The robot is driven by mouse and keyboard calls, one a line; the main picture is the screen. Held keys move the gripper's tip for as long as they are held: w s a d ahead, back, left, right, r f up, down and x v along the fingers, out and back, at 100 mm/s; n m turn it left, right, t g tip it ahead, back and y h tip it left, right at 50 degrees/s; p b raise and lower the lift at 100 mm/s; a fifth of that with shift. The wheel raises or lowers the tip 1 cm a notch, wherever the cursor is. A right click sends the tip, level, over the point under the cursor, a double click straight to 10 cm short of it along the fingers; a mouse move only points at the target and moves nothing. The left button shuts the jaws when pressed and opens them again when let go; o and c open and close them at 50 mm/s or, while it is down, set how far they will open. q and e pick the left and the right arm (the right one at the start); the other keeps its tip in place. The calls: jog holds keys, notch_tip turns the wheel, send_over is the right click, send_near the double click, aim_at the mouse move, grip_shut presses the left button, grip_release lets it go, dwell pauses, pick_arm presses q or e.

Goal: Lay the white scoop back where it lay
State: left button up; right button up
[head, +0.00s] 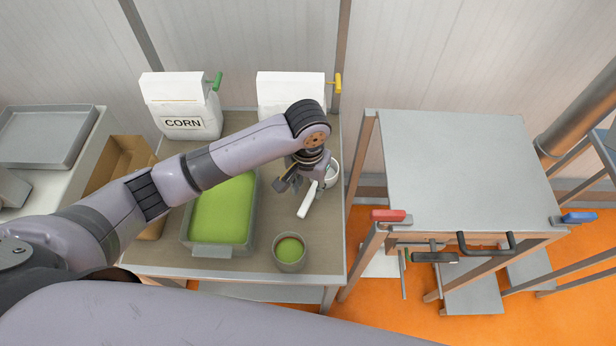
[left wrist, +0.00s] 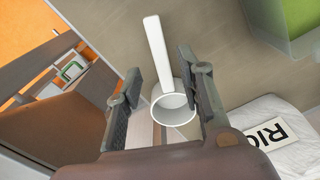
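The white scoop (head: 308,201) is on the right part of the table, its handle pointing toward the front and its round cup toward the back, partly hidden behind my left gripper (head: 301,180). In the left wrist view the scoop's handle (left wrist: 154,45) and open, empty-looking cup (left wrist: 174,109) are between the two fingers. The fingers are apart, with gaps beside the handle, so my left gripper looks open around the scoop. The scoop appears to rest on the tabletop, though its underside is hidden. My right gripper is not in view.
A grey tray of green material (head: 222,212) is left of the scoop, and a small cup with green contents (head: 290,252) is in front. A CORN bag (head: 181,105) and another white bag (head: 290,92) stand behind. A grey-topped stand (head: 455,165) is at right.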

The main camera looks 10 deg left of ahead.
pick_arm(q)
jog(key=shift+r, duration=2.15)
jog(key=shift+s, duration=0.1)
